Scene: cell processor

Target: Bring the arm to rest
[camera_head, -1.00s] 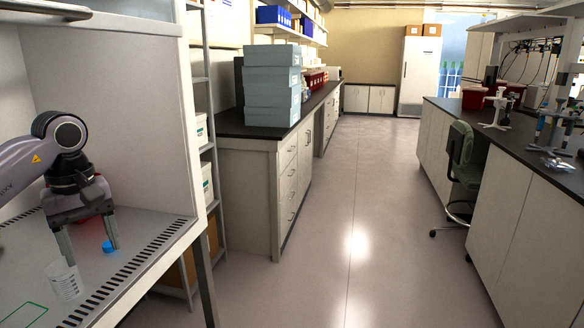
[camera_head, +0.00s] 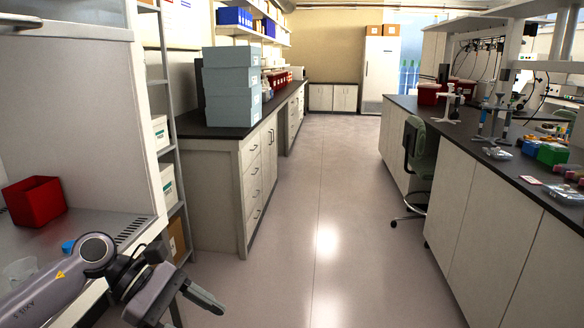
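My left arm comes in at the bottom left, in front of the cabinet's work surface (camera_head: 90,222). Its gripper (camera_head: 182,314) hangs out past the front edge, over the floor. Its fingers are spread apart with nothing visible between them; the lower finger is partly cut off by the picture's bottom edge. A small blue cap (camera_head: 68,246) lies on the work surface behind the arm, apart from the gripper. A clear beaker (camera_head: 20,268) stands left of it, partly hidden by my arm. My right gripper is not in view.
A red bin (camera_head: 36,203) stands on the work surface at the far left. A counter with stacked grey boxes (camera_head: 232,88) lies beyond. The aisle floor (camera_head: 320,200) is open. A green chair (camera_head: 420,160) stands by the right bench, which holds lab equipment.

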